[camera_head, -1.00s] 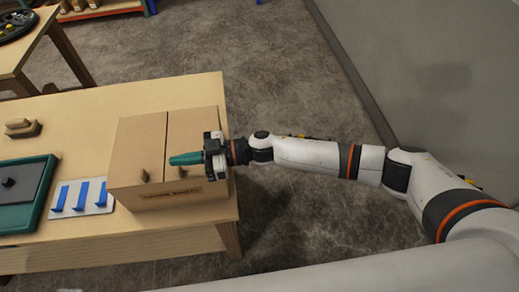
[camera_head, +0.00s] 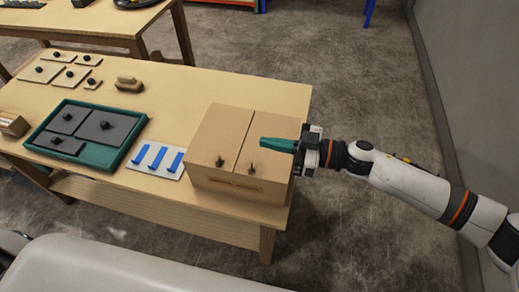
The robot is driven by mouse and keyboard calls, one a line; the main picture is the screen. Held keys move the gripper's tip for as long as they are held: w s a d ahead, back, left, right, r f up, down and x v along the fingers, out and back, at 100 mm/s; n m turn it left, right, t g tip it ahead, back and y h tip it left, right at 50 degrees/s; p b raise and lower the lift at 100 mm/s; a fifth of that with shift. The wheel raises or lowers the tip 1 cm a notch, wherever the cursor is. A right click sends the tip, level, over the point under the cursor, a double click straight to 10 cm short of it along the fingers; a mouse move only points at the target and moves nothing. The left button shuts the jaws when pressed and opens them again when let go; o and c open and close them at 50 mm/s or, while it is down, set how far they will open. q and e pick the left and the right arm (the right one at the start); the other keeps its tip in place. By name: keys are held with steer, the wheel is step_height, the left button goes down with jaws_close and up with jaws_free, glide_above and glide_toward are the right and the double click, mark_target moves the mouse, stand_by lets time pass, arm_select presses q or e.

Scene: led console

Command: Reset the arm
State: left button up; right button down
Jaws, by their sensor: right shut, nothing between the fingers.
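My right arm comes in from the right. Its gripper (camera_head: 278,145) has green fingers that are shut with nothing between them. The fingers point left, over the right part of the top of a cardboard-coloured box (camera_head: 215,135). I cannot tell whether they touch the box. The box has two lid panels with small dark knobs and stands at the right end of the wooden table. My left gripper is not in view.
On the table (camera_head: 185,85) are a green tray (camera_head: 112,161) with grey knobbed plates, a white panel with blue levers (camera_head: 157,158), a wooden block (camera_head: 129,83) and several small knobbed plates (camera_head: 62,75). A grey wall (camera_head: 465,110) rises at the right. Another table stands behind.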

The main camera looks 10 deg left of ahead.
steer(key=shift+d+r+b, duration=0.3)
steer(key=shift+d+r, duration=1.2)
